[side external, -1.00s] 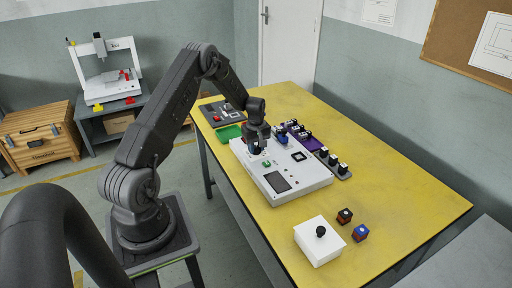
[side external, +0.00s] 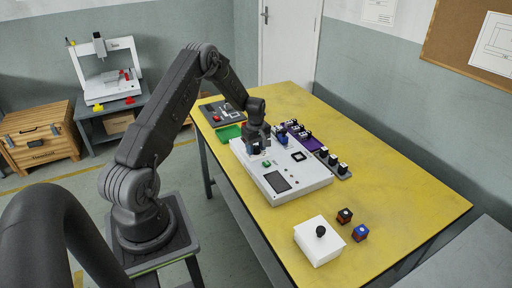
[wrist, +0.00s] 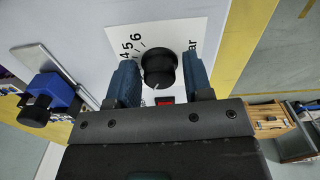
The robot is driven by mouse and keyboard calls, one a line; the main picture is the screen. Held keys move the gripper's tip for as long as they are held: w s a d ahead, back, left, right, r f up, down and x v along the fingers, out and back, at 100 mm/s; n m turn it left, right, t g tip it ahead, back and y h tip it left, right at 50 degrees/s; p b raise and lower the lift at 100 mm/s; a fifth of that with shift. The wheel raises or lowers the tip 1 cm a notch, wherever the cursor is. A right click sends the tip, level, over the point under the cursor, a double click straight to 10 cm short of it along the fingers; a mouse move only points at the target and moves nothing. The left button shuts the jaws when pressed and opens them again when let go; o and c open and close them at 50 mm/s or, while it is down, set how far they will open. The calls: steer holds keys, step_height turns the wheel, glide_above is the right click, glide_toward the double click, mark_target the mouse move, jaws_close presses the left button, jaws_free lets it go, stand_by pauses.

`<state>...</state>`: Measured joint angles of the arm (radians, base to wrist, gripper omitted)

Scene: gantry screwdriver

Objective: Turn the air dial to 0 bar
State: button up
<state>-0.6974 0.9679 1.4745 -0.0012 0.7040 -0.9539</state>
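The air dial is a round black knob (wrist: 159,66) on a white scale plate (wrist: 120,38) printed with 4, 5, 6 and "bar". A small light mark shows at the knob's lower edge; the lower numbers are hidden. My gripper (wrist: 160,72) is open, with one blue fingertip on each side of the knob and a gap visible on both sides. In the side view my gripper (side external: 257,148) is low over the far left part of the white panel box (side external: 290,180), and the dial is hidden there.
A red part (wrist: 165,99) shows just below the knob between the fingers. A blue piece with a black knob (wrist: 50,100) lies left. A white box (side external: 318,245) and two small blocks (side external: 352,224) stand at the table's near end. The yellow table (side external: 400,190) is clear at right.

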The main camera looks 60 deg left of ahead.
mark_target(256, 147)
steer(key=shift+o, duration=0.9)
steer(key=shift+r, duration=0.25)
step_height(256, 147, up, 13)
steer(key=shift+r, duration=0.2)
